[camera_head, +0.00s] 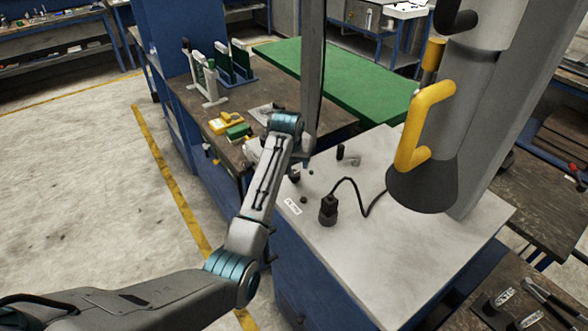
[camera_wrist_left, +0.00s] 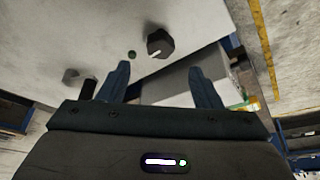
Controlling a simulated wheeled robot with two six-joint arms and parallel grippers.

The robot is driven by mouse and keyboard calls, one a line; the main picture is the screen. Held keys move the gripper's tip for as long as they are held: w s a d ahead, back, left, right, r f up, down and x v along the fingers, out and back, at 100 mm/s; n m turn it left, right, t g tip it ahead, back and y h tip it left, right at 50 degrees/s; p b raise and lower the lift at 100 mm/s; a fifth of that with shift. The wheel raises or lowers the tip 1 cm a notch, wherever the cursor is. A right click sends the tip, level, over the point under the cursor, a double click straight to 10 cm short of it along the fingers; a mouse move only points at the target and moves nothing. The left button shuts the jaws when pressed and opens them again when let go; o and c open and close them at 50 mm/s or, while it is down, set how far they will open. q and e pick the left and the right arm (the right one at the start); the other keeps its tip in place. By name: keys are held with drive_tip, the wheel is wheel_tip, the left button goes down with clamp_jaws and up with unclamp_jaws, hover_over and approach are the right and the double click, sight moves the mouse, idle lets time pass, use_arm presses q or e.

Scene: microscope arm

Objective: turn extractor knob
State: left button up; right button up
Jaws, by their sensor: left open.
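A black knob (camera_wrist_left: 160,43) with a white mark shows in the left wrist view on a pale surface, with a small green button (camera_wrist_left: 131,54) to its left. In the head view, a dark knob (camera_head: 295,175) sits near the left edge of the white bench top (camera_head: 340,255), close to my left gripper. My left gripper (camera_wrist_left: 160,78) is open and empty. In the wrist view the knob shows just past the fingertips, apart from them. In the head view my forearm largely hides the fingers. My right gripper is not in view.
A black socket with a cable (camera_head: 328,208) stands on the bench top. A black cylinder (camera_head: 340,152) and a grey lever (camera_head: 353,160) are behind it. A grey extractor hood (camera_head: 424,187) with a yellow handle (camera_head: 410,140) hangs at the right. Yellow and green items lie farther back.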

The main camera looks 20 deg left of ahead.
sight(294, 173)
use_arm(q)
drive_tip(key=p+x, duration=0.2)
drive_tip(key=x, duration=0.5)
drive_tip(key=shift+f, duration=0.1)
drive_tip(key=c, duration=1)
